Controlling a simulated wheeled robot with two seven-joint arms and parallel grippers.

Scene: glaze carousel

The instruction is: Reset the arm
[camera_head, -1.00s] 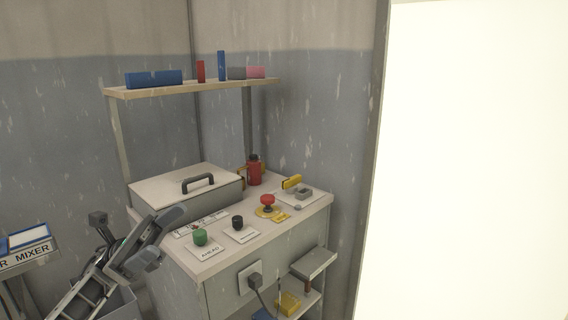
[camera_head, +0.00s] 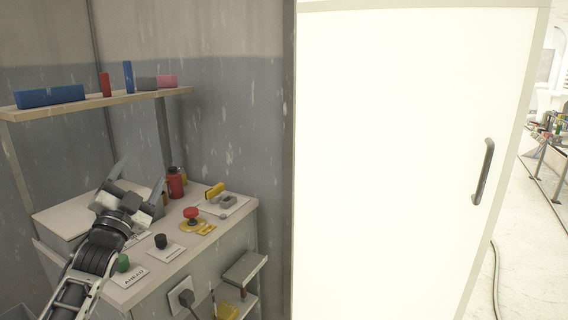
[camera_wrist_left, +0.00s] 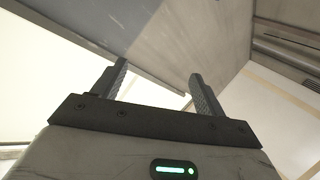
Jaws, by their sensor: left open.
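My left gripper (camera_head: 141,176) is raised above the control cabinet in the head view, its two fingers apart with nothing between them. It covers much of the pale lidded box (camera_head: 62,215). In the left wrist view the gripper (camera_wrist_left: 158,72) points up at bare wall and ceiling, its fingers spread and empty. My right gripper is not in view.
The cabinet top holds a red mushroom button (camera_head: 191,213), a black knob (camera_head: 160,241) and a red bottle (camera_head: 175,183). A shelf (camera_head: 110,102) with blue, red and pink blocks hangs above. A large white door (camera_head: 400,150) with a grey handle (camera_head: 483,172) stands right.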

